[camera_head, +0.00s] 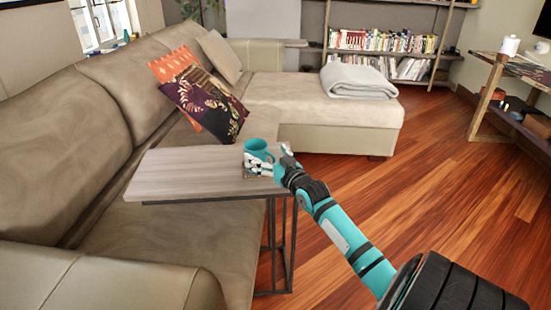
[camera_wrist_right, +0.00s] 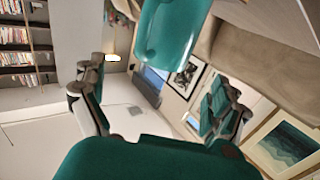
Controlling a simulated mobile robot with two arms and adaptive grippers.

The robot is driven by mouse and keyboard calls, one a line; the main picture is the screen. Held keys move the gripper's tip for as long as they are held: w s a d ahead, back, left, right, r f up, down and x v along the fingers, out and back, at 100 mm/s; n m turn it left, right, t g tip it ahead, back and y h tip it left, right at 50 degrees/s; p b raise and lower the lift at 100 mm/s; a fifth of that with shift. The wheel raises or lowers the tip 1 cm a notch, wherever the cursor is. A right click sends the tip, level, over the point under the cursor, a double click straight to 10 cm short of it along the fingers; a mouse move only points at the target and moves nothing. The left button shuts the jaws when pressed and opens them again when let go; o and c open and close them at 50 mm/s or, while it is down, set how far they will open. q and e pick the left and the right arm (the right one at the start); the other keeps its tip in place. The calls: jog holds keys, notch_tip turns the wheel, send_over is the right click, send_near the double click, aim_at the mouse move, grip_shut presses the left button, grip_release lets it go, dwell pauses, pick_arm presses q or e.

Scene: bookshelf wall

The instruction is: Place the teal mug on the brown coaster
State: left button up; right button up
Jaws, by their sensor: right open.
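The teal mug (camera_head: 258,146) stands upright on the grey-brown wooden top of a small side table (camera_head: 185,178), near its right end. It also shows large at the top of the right wrist view (camera_wrist_right: 172,32). My right gripper (camera_head: 264,163) reaches in from the right at the mug, its pale fingers overlapping the mug's lower part in the head view. In the wrist view my right gripper (camera_wrist_right: 157,85) has its fingers spread wide, with the mug beyond and above the gap, not clasped. I cannot make out a brown coaster. My left gripper is not in view.
The left part of the tabletop is clear. A beige sofa (camera_head: 80,100) with cushions (camera_head: 210,100) surrounds the table's left and far sides. A folded grey blanket (camera_head: 357,80) lies on the chaise. Bookshelves (camera_head: 385,55) stand at the back; wooden floor (camera_head: 440,165) is open at right.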

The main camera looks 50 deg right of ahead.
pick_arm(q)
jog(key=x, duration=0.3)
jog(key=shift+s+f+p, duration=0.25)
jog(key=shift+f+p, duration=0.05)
pick_arm(e)
jog(key=v, duration=0.5)
jog(key=shift+s, duration=0.25)
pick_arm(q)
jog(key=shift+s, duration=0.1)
pick_arm(e)
jog(key=shift+a, duration=0.1)
